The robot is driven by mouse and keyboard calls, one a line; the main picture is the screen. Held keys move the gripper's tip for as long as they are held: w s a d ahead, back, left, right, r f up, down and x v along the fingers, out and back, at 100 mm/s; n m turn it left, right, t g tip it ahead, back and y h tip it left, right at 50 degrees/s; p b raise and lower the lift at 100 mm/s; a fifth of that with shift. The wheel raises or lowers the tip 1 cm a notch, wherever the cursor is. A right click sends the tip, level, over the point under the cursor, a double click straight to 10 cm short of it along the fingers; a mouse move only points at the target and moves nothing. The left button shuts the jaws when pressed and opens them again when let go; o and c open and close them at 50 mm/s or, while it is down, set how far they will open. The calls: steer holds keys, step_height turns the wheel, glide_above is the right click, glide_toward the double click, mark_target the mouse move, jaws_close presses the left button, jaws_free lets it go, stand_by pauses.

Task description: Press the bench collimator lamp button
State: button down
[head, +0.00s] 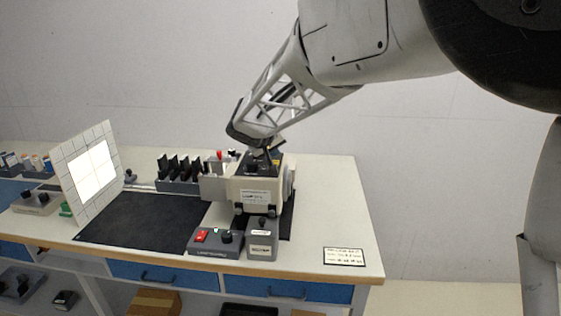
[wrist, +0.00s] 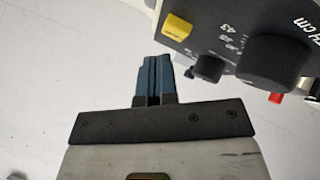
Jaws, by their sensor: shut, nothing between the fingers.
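My gripper (wrist: 153,72) is shut and empty, its two blue fingers together in the wrist view. To its upper right is a dark control panel (wrist: 222,25) with a raised yellow button (wrist: 178,27), a small black knob (wrist: 210,68) and a large black knob (wrist: 283,62). The fingertips are beside the panel, a little below and left of the yellow button in the picture, with no contact visible. In the head view my gripper (head: 266,146) is over the dark top of a cream box-shaped unit (head: 262,195) on the bench. No lamp lettering is readable on the panel.
A grey control box (head: 214,246) with a red switch and another grey box (head: 262,246) stand in front of the unit. A black mat (head: 140,222), a gridded white screen (head: 72,185) and black upright plates (head: 182,168) lie to its left. The bench's right end (head: 335,200) is mostly clear.

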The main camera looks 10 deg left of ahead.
steer(key=shift+r, duration=0.15)
steer(key=shift+r, duration=2.4)
step_height(320, 180, up, 7)
glide_above(273, 161)
steer(key=shift+s, duration=0.15)
steer(key=shift+d, duration=0.2)
steer(key=d+r, duration=0.3)
steer(key=d, duration=0.5)
steer(key=shift+s+d, duration=0.35)
stand_by(0.4)
steer(key=shift+s, duration=0.1)
